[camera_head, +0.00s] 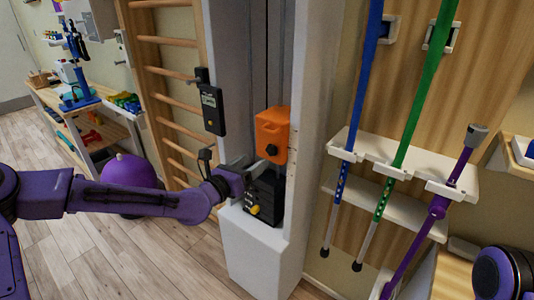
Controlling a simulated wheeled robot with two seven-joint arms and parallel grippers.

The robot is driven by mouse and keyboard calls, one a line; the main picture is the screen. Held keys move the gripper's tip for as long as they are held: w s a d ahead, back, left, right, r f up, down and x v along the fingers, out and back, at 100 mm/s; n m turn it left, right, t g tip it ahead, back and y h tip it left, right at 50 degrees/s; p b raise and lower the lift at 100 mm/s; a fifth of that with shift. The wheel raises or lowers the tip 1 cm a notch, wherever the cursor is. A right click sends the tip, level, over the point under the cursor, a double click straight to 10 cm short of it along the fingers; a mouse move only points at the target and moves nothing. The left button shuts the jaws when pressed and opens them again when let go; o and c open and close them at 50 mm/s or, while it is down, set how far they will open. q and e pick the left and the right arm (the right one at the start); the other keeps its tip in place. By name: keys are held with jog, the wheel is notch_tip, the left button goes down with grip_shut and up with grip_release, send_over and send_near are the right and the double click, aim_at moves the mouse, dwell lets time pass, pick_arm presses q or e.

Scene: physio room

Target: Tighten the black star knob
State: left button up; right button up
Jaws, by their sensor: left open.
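The black star knob (271,150) is small and dark, low on the front of the orange block (273,126) on the white upright column. Its exact shape is too small to tell. My purple left arm reaches in from the left, and my left gripper (262,167) is open at the column, just below and left of the knob. I cannot tell whether a finger touches the knob or the block. My right gripper is not in view.
A black block with a yellow knob (254,209) sits just below the gripper. A black box (211,108) hangs left of the column. Blue, green and purple poles stand in a white rack (375,150) at right. A purple ball (128,171) lies behind my arm.

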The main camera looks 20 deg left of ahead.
aim_at(270, 151)
pick_arm(q)
jog(key=p+x, duration=0.1)
jog(key=x, duration=0.6)
jog(key=shift+w+d+f, duration=0.15)
jog(key=shift+w, duration=0.2)
jog(key=c, duration=1.1)
